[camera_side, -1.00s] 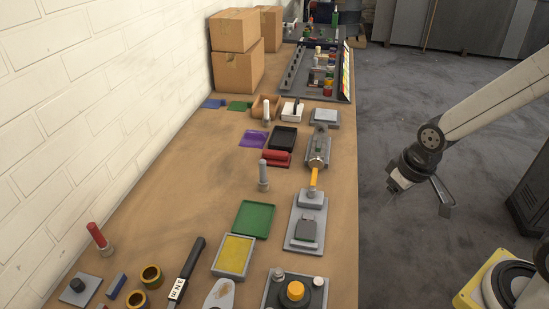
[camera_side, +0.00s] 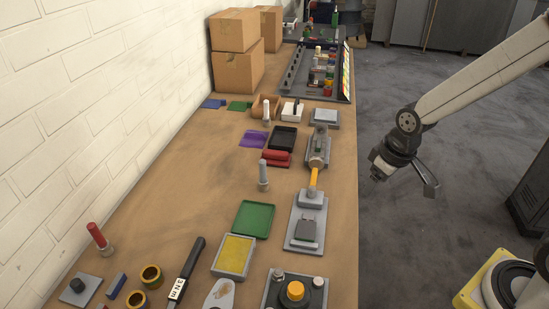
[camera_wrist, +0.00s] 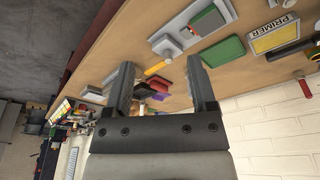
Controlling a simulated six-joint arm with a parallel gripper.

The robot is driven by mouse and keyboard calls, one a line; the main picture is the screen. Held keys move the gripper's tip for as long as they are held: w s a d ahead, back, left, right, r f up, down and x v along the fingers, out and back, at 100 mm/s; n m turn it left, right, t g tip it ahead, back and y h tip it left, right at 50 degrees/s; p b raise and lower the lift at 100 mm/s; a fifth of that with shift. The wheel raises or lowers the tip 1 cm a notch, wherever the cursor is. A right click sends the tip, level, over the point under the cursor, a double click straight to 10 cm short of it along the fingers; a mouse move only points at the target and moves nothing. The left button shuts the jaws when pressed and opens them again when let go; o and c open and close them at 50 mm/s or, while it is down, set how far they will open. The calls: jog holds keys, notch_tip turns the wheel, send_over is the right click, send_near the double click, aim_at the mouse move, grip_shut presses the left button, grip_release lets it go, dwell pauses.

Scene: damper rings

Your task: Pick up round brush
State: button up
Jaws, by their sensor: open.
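Several upright brush-like tools stand on the bench in the side view. One has a red handle (camera_side: 96,235) and a grey base, at the front left. One has a grey handle (camera_side: 263,173), near the middle. One has a pale handle (camera_side: 266,108), farther back. I cannot tell which is the round brush. The red handle also shows at the right of the wrist view (camera_wrist: 305,88). My gripper (camera_side: 405,182) is off the bench's right edge, above the floor and apart from all of them. In the wrist view its two fingers (camera_wrist: 160,72) are apart, with nothing held.
A green tray (camera_side: 253,219), a yellow pad (camera_side: 235,254) and a black-handled tool (camera_side: 187,270) lie along the bench. Cardboard boxes (camera_side: 235,60) stand at the back by the white brick wall. The bench's left middle is bare.

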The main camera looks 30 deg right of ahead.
jog(key=w+a+n, duration=0.3)
jog(key=w+n, duration=0.4)
jog(key=w, duration=0.9)
jog(key=n+g+y, duration=0.1)
jog(key=n+g, duration=0.1)
jog(key=n, duration=0.8)
send_over(263, 160)
jog(key=shift+s+d+f, duration=0.1)
jog(key=shift+d+f, duration=0.1)
jog(key=shift+f, duration=1.1)
jog(key=shift+s+d+f, duration=0.1)
jog(key=shift+d+f, duration=0.1)
jog(key=shift+f, duration=1.05)
jog(key=shift+a+f, duration=0.15)
jog(key=shift+f, duration=1.15)
jog(key=shift+w+a+f, duration=0.1)
jog(key=shift+a+f, duration=0.15)
jog(key=shift+f, duration=1)
jog(key=shift+w+a+f, duration=0.1)
jog(key=shift+a+f, duration=0.1)
jog(key=shift+f, duration=1.05)
grip_shut()
